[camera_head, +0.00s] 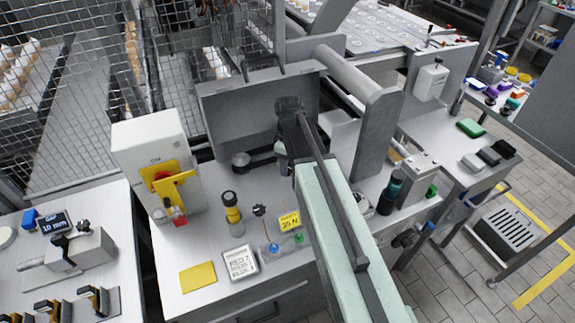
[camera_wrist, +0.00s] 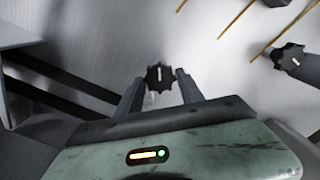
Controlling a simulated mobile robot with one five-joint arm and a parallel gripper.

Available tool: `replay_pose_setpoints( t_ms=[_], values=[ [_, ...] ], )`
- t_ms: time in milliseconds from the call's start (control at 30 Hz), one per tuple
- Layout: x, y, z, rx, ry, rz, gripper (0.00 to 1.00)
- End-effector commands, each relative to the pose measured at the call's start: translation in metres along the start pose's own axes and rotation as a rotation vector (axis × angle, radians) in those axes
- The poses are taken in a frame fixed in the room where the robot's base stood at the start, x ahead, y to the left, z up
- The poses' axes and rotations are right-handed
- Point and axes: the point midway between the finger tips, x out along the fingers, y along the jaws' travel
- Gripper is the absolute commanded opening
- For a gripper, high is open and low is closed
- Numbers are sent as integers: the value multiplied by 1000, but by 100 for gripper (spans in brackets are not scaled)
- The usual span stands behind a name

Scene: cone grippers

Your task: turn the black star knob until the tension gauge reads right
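In the wrist view a black star knob (camera_wrist: 158,77) with a white mark lies between the tips of my gripper (camera_wrist: 160,88). The two fingers stand apart on either side of it; I cannot tell whether they touch it. A second black star knob (camera_wrist: 290,58), also with a white mark, is at the right edge. In the head view my arm reaches over the bench, and its own links hide the gripper's fingers. A yellow sign (camera_head: 289,221) seems to read 35 N. I cannot make out a tension gauge reading.
A white switch box (camera_head: 150,150) with a yellow and red handle stands at the left of the bench. A grey roller (camera_head: 350,75) is behind my arm.

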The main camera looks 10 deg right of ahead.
Motion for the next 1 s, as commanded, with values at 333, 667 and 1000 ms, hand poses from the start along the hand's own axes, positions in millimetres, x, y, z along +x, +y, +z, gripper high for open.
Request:
replay_pose_setpoints(
  t_ms=[333, 667, 1000],
  values=[
    [0, 0, 1, 1, -4, -2, 63],
    [-38, 0, 2, 1, -5, -2, 63],
    [-81, -1, 1, 1, -3, -1, 63]
  ],
)
